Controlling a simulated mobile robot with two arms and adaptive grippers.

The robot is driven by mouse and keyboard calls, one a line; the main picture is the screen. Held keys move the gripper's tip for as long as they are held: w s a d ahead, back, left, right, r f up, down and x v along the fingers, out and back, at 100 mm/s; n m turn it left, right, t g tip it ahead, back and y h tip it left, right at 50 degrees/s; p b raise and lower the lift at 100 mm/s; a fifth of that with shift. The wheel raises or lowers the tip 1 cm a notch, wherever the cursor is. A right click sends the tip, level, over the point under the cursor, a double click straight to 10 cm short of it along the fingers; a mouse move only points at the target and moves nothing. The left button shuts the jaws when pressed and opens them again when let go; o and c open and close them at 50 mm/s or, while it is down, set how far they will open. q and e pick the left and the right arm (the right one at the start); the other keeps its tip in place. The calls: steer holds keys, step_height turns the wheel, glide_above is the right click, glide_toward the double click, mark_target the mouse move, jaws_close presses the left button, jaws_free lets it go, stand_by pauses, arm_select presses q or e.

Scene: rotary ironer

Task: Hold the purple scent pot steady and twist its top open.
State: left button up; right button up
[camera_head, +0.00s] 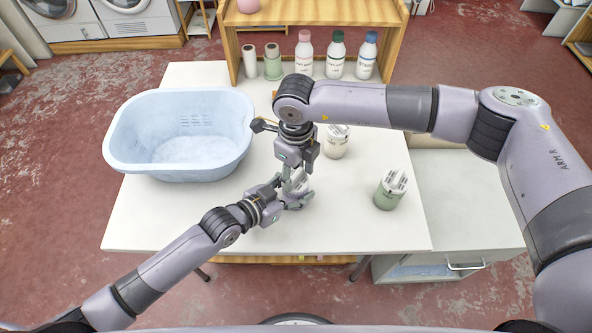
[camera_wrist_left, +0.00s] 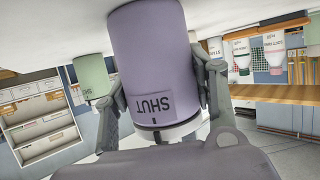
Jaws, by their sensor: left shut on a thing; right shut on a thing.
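The purple scent pot (camera_wrist_left: 150,55) shows large in the left wrist view, upside down in that picture, with the word SHUT on its side. A pale ring (camera_wrist_left: 180,131) shows at its end near the lower part of that picture. My left gripper (camera_head: 297,193) is shut around the pot's body, one finger on each side, at the table's middle. My right gripper (camera_head: 298,174) points down from above and is shut on the pot's top. The two grippers hide most of the pot in the head view, so the right fingers' contact is not clear.
A cream pot (camera_head: 336,147) stands close behind to the right, and a green pot (camera_head: 388,196) farther right. A pale blue basket (camera_head: 135,165) fills the table's left. Several bottles and rolls stand by the wooden shelf (camera_head: 385,45) at the back. The table's front (camera_head: 345,232) is clear.

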mark_target(296, 174)
steer(key=shift+n, duration=0.3)
steer(key=n, duration=0.6)
steer(key=shift+w+n, duration=0.1)
steer(key=shift+n, duration=0.2)
steer(key=n, duration=0.6)
steer(key=shift+n, duration=0.4)
steer(key=o, duration=1.2)
steer(key=shift+c, duration=0.2)
step_height(296, 174, up, 12)
